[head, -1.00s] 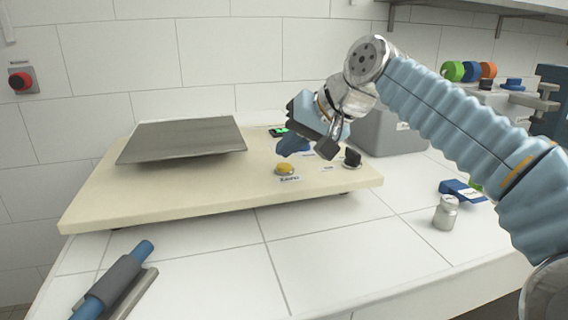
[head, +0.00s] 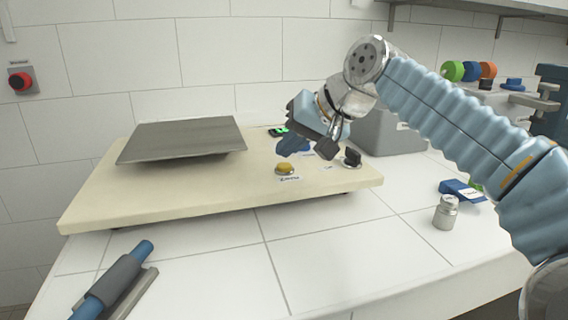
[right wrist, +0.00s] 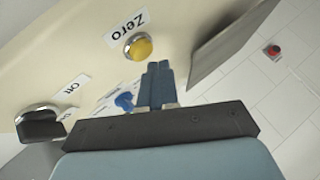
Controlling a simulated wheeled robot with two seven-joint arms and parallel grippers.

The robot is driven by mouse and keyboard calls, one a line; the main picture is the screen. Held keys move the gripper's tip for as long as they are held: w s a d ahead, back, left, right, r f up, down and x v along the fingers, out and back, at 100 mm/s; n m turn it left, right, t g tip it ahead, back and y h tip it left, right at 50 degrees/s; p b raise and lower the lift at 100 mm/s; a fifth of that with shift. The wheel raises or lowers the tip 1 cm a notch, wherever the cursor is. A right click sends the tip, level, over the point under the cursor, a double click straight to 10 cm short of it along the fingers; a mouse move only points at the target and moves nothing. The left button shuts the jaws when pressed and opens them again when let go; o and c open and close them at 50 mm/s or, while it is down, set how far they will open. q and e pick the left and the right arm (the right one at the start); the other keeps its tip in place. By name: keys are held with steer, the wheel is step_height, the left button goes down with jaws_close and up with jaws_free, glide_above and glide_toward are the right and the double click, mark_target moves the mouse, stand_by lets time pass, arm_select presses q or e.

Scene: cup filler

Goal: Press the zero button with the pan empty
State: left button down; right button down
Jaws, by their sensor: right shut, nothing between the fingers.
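The zero button is a yellow dome (head: 285,168) in a metal ring on the cream scale base (head: 150,205). In the right wrist view the yellow button (right wrist: 138,46) sits beside a label reading "Zero". The grey metal pan (head: 185,138) is on the left part of the base with nothing on it. My right gripper (head: 290,147) is shut and empty, above the base and behind the button in the head view. In the right wrist view its closed fingertips (right wrist: 158,68) are close to the button, and I cannot tell whether they touch it. My left gripper is not in view.
A black knob (head: 352,157) stands right of the button, labelled "Off" in the wrist view. A metal weight (head: 446,212) and a blue item (head: 460,190) lie right. A blue-grey rod (head: 115,282) lies front left.

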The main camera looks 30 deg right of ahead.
mark_target(289, 165)
steer(key=shift+f, duration=0.4)
steer(key=shift+f+b, duration=0.3)
steer(key=shift+b, duration=0.15)
steer(key=shift+r, duration=0.1)
stand_by(0.3)
steer(key=shift+r+p, duration=0.6)
steer(key=shift+p, duration=0.1)
step_height(289, 165, up, 4)
steer(key=p, duration=0.3)
steer(key=shift+f, duration=0.25)
steer(key=shift+r, duration=1.25)
